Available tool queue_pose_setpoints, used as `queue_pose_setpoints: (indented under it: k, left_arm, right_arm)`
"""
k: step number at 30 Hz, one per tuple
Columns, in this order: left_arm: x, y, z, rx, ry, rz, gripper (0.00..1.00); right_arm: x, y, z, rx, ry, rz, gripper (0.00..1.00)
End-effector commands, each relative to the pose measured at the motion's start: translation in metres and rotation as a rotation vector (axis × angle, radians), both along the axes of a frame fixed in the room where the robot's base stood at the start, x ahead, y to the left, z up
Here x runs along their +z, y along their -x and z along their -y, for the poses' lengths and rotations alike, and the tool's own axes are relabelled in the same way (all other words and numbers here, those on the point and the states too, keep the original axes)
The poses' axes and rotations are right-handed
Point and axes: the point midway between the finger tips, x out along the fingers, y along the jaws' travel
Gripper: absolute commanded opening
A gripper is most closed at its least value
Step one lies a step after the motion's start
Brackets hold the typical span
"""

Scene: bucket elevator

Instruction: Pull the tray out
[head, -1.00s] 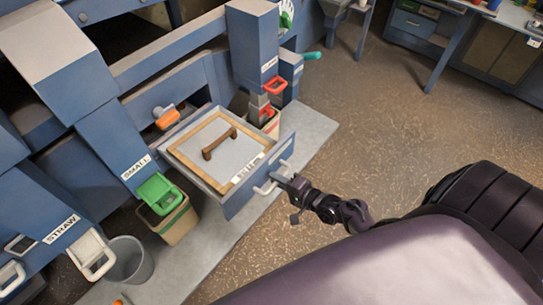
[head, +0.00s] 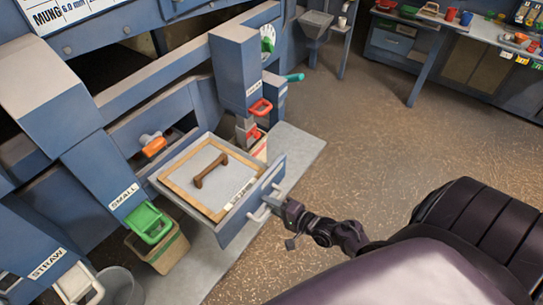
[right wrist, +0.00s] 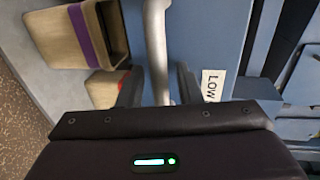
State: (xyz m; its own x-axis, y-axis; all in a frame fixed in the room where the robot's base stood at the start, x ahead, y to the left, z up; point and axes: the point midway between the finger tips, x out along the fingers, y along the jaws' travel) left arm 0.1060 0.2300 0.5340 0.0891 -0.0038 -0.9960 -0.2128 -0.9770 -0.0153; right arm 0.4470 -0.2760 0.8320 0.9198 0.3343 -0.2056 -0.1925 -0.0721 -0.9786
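The tray (head: 236,227) is a blue drawer standing partly out of the machine, with a pale handle on its front. A wood-framed panel (head: 222,175) with a brown grip (head: 209,168) lies in it. My right gripper (head: 277,205) is at the tray's front handle. In the right wrist view the handle bar (right wrist: 157,45) runs between the fingers of my right gripper (right wrist: 158,85), which look closed in around it; the exact contact is hard to see. The blue tray front (right wrist: 210,40) with a "LOW" label is behind. My left gripper is not in view.
A bin with a green-handled chute (head: 149,222) above it stands left of the tray. A red-handled chute (head: 260,107) is behind it to the right. A grey bucket (head: 120,286) stands at lower left. The brown floor (head: 350,150) to the right is clear.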

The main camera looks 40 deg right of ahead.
Motion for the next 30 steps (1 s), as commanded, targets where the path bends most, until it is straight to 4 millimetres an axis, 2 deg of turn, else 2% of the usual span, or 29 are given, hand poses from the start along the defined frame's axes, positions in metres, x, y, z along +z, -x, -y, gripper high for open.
queue_pose_setpoints:
  k: [5, 15, 20, 30]
  left_arm:
    - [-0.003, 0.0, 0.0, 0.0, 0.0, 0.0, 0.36]
    - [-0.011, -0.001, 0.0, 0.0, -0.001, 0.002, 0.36]
    - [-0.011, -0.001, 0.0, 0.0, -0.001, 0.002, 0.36]
    - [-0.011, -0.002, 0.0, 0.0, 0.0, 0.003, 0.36]
  right_arm:
    - [0.001, 0.015, 0.005, 0.0, 0.0, -0.002, 0.32]
    - [0.012, 0.064, 0.023, 0.0, 0.001, -0.002, 0.32]
    - [0.015, 0.072, 0.026, 0.001, -0.001, -0.001, 0.32]
    - [0.016, 0.072, 0.026, 0.0, -0.001, 0.0, 0.32]
